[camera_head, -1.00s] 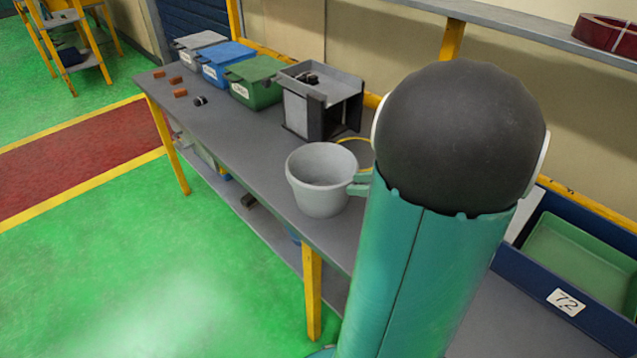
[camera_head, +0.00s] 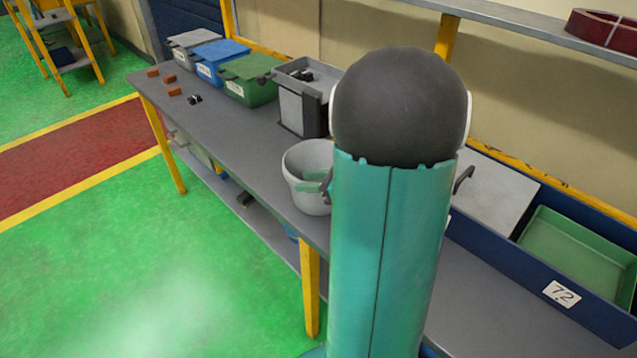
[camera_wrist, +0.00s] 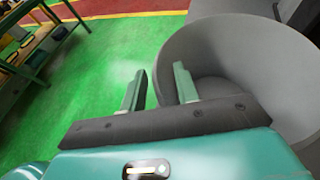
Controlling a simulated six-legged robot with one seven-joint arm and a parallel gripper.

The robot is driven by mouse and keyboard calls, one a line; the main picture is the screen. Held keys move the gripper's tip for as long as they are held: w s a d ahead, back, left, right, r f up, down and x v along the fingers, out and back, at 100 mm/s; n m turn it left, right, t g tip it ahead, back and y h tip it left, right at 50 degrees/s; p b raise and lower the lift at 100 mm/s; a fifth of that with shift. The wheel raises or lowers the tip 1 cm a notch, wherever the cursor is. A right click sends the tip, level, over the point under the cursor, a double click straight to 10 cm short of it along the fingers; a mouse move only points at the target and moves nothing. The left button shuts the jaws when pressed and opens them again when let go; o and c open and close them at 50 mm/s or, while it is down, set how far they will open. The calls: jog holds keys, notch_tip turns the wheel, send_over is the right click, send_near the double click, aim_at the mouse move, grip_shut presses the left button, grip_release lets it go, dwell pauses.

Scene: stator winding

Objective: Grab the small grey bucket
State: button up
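The small grey bucket (camera_head: 302,160) stands upright on the grey workbench, partly hidden behind my arm in the head view. Its round opening and inner wall fill the right of the wrist view (camera_wrist: 245,60). My gripper (camera_wrist: 157,88) is open at the bucket's left rim in the wrist view. One finger is over the bucket's inner side and the other is outside, over the green floor, with the rim between them. In the head view my gripper (camera_head: 312,182) shows as two small green fingertips at the bucket's near right side. I cannot tell whether they touch it.
A grey box-shaped device (camera_head: 305,105) stands just behind the bucket. Green (camera_head: 250,85), blue (camera_head: 218,65) and grey (camera_head: 190,48) lidded bins line the bench's back. A blue-walled tray (camera_head: 590,315) lies right of my arm. The bench's front left is mostly clear.

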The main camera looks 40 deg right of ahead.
grip_shut()
dwell(1.4)
